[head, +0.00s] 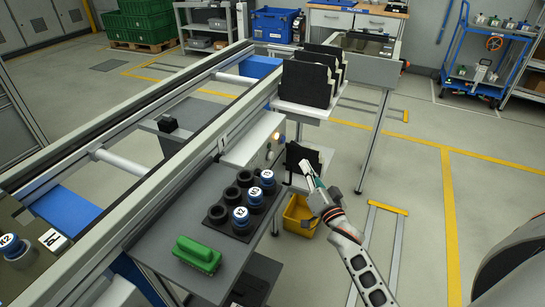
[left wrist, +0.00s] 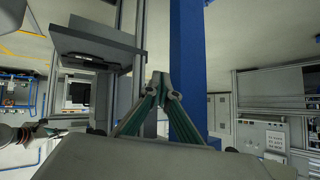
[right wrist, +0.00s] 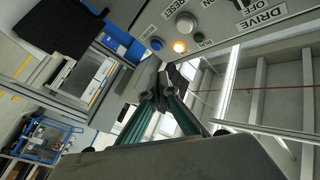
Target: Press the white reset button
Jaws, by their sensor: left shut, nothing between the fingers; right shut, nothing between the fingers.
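The control panel (right wrist: 225,15) fills the top of the right wrist view. A pale round button (right wrist: 186,24) sits on it near the RESET label. A lit amber lamp (right wrist: 180,46) is beside the RUN label, and a blue button (right wrist: 157,43) is left of it. My right gripper (right wrist: 150,72) is shut and empty, its tips below these controls and apart from them. In the head view, the right gripper (head: 306,168) is right of the panel housing (head: 254,139); the white button is too small to tell there. My left gripper (left wrist: 160,76) is shut and empty, away from the panel.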

